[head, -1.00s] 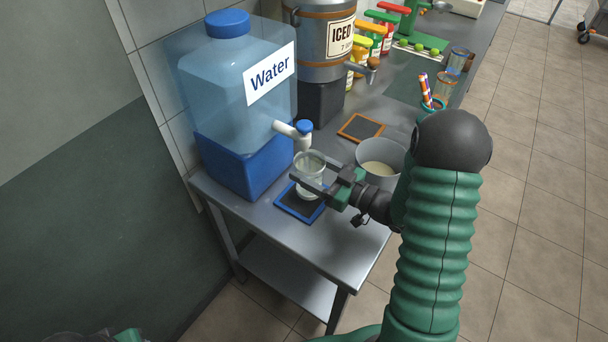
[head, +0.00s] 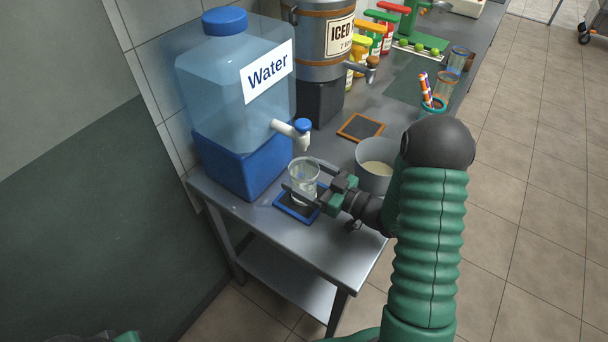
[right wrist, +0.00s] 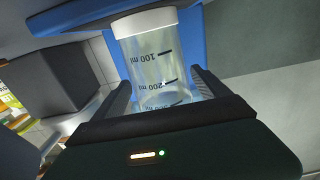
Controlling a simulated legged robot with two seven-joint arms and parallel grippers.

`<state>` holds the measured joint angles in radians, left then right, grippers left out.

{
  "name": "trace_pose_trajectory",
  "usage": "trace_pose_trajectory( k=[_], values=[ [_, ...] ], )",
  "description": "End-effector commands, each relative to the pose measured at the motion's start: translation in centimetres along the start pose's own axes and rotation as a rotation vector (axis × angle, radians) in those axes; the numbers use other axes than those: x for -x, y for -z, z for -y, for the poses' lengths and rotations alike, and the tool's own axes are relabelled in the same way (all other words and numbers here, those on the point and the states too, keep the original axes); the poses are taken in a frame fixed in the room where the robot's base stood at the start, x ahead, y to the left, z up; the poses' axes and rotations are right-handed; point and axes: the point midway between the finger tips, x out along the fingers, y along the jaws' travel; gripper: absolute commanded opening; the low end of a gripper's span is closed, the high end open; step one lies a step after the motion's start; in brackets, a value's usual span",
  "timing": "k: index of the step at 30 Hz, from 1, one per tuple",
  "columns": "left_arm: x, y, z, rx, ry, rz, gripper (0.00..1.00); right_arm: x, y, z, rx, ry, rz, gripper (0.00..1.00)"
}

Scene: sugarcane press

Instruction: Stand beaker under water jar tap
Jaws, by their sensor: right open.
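The clear beaker (head: 304,174) stands upright on the blue-edged dark mat (head: 288,209), just in front of and below the white tap (head: 290,131) with a blue handle. The tap is on the blue water jar (head: 235,85). My right gripper (head: 303,189) is open, low around the beaker, with one finger on each side. In the right wrist view the beaker (right wrist: 150,60) sits between the spread fingers (right wrist: 160,88), its volume marks facing the camera. I cannot tell whether a finger touches it.
A grey pot (head: 377,158) with pale contents stands close to my right gripper. An orange-edged mat (head: 360,128) lies behind. The iced tea dispenser (head: 322,45) and several coloured bottles line the back. The table's front corner is clear.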

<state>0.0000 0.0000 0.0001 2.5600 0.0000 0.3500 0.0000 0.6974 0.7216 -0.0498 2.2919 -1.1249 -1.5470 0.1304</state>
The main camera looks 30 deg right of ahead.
Motion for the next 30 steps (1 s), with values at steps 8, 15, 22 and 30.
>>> trace_pose_trajectory(
  k=[8, 15, 22, 30],
  values=[
    [0.3, 0.1, 0.0, 0.000, 0.000, 0.000, 0.36, 1.9, 0.3, -0.1, 0.000, -0.003, 0.002, 0.86],
    [0.4, 0.1, 0.0, 0.000, 0.000, 0.000, 0.36, 8.2, 0.3, -0.1, -0.001, -0.006, 0.001, 0.86],
    [0.4, 0.1, 0.0, 0.000, 0.000, 0.000, 0.36, 11.7, 0.2, -0.1, 0.000, -0.002, 0.002, 0.86],
    [0.4, 0.1, 0.0, 0.000, 0.000, 0.000, 0.36, 12.0, 0.3, 0.1, 0.000, 0.001, 0.001, 0.86]
  ],
)
